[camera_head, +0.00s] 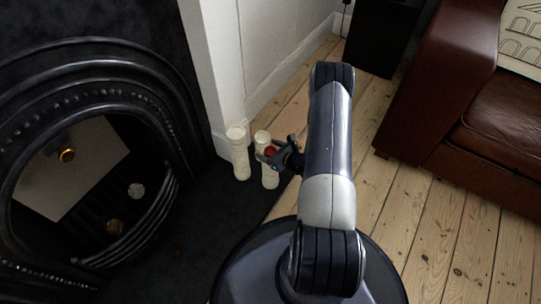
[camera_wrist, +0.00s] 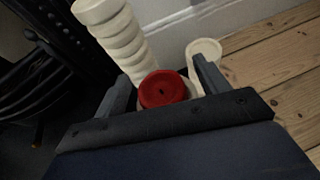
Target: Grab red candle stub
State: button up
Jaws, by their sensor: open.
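The red candle stub (camera_wrist: 162,89) is a short round piece with a dark dot at its centre. In the wrist view it lies between the two fingers of my gripper (camera_wrist: 160,84), which are apart. I cannot tell whether either finger touches it. In the head view the red stub (camera_head: 270,151) shows partly behind my gripper (camera_head: 268,150), at the top of a pale candle-like column (camera_head: 270,178). My gripper's body hides part of the view below it.
A taller white column (camera_head: 238,153) stands close to the left, and another pale round top (camera_wrist: 204,47) shows just behind the stub. A black fireplace (camera_head: 100,150) is at left, a white wall behind. A brown leather sofa (camera_head: 440,90) is at right. Floorboards between are clear.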

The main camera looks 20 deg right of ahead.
jog(key=shift+w+a+f, duration=0.25)
jog(key=shift+w, duration=0.25)
jog(key=shift+c, duration=0.5)
jog(key=c, duration=1)
jog(key=shift+o, duration=0.2)
jog(key=shift+r, duration=0.1)
